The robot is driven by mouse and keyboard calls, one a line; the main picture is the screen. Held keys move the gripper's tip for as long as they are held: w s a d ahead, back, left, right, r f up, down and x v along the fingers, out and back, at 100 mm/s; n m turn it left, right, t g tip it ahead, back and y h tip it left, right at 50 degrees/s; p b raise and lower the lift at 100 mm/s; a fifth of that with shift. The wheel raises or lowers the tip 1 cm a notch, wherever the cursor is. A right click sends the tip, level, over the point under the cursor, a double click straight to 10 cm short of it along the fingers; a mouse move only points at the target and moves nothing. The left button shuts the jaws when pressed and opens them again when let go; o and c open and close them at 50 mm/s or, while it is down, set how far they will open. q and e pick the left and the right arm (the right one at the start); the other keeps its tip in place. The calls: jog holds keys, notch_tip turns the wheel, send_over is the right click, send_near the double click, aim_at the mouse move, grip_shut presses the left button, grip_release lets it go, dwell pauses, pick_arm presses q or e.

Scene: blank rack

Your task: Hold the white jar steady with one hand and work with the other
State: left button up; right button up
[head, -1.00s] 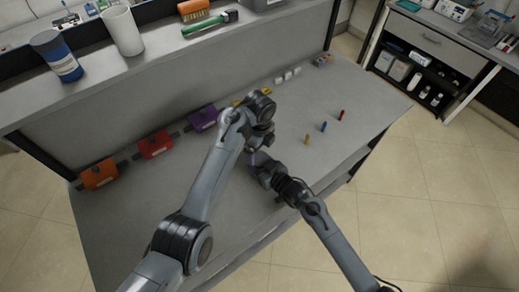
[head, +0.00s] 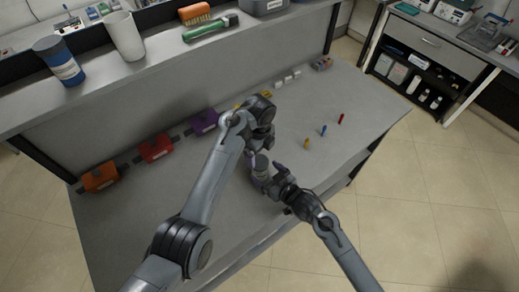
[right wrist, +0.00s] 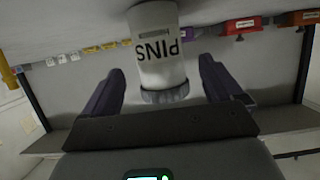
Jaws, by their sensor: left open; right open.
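The white jar (right wrist: 160,45) marked PINS has a grey ribbed lid and appears upside down in the right wrist view. My right gripper (right wrist: 160,72) is open, with one dark purple finger on each side of the jar and visible gaps beside it. In the head view the jar (head: 261,168) is small and partly hidden by the grippers on the bench. My right gripper (head: 264,180) reaches it from the lower right. My left gripper (head: 255,148) is open just above and behind the jar, its fingers mostly hidden by its own wrist.
Orange (head: 100,177), red (head: 156,147) and purple (head: 204,121) bins line the back of the bench (head: 200,262). Yellow (head: 307,143), blue (head: 323,130) and red (head: 341,118) pegs stand on the right. A shelf above holds a blue-labelled container (head: 60,62), white cup (head: 125,37) and brushes.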

pick_arm(q)
jog(key=shift+o, duration=0.4)
jog(key=shift+r, duration=0.2)
pick_arm(e)
jog(key=shift+v, duration=3.15)
